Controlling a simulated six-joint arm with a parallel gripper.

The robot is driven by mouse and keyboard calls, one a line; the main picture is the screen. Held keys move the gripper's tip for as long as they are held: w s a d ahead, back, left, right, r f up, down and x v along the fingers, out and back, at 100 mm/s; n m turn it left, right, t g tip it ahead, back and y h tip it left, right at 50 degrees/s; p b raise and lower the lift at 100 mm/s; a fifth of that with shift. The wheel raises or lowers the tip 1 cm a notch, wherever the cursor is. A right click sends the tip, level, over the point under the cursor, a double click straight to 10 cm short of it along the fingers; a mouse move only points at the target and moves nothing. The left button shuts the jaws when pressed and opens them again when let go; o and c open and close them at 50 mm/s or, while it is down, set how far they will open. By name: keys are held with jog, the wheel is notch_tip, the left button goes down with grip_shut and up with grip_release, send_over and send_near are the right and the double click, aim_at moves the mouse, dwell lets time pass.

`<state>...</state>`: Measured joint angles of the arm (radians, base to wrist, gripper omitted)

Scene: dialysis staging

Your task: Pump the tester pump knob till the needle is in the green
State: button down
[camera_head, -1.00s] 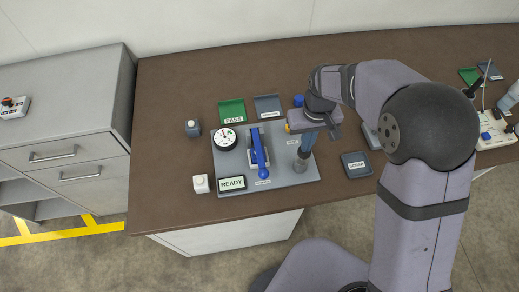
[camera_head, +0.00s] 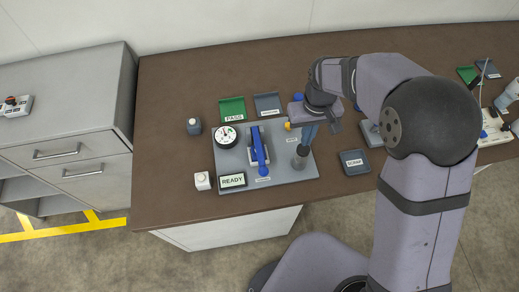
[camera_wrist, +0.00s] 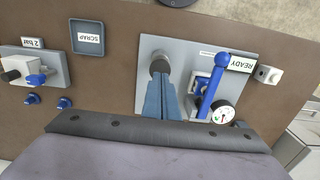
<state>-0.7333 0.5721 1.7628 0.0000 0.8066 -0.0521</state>
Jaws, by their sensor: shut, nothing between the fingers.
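The tester is a grey board (camera_head: 282,178) on the brown table. Its pump knob (camera_head: 299,160) is a dark grey upright cylinder at the right of the board; it also shows in the wrist view (camera_wrist: 159,65). My gripper (camera_head: 306,142) is shut and empty, its blue fingers pointing down at the knob's top. Whether they touch it I cannot tell. The round white gauge (camera_head: 225,137) stands at the board's left, and in the wrist view (camera_wrist: 222,114) it is at lower right. Its needle is too small to read. A blue-handled lever (camera_head: 259,150) stands between gauge and knob.
A READY sign (camera_head: 232,181) is at the board's front left. A green PASS tray (camera_head: 232,110) and a grey tray (camera_head: 267,105) lie behind, a SCRAP tray (camera_head: 354,162) to the right. A small yellow part (camera_head: 287,126) sits near the board's back edge.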

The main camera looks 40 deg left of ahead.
aim_at(304, 149)
jog(key=shift+f, duration=0.15)
jog(key=shift+f+b, duration=1.55)
jog(key=shift+f, duration=1.15)
jog(key=shift+r, duration=0.15)
jog(key=shift+r+p, duration=2.3)
jog(key=shift+r, duration=0.45)
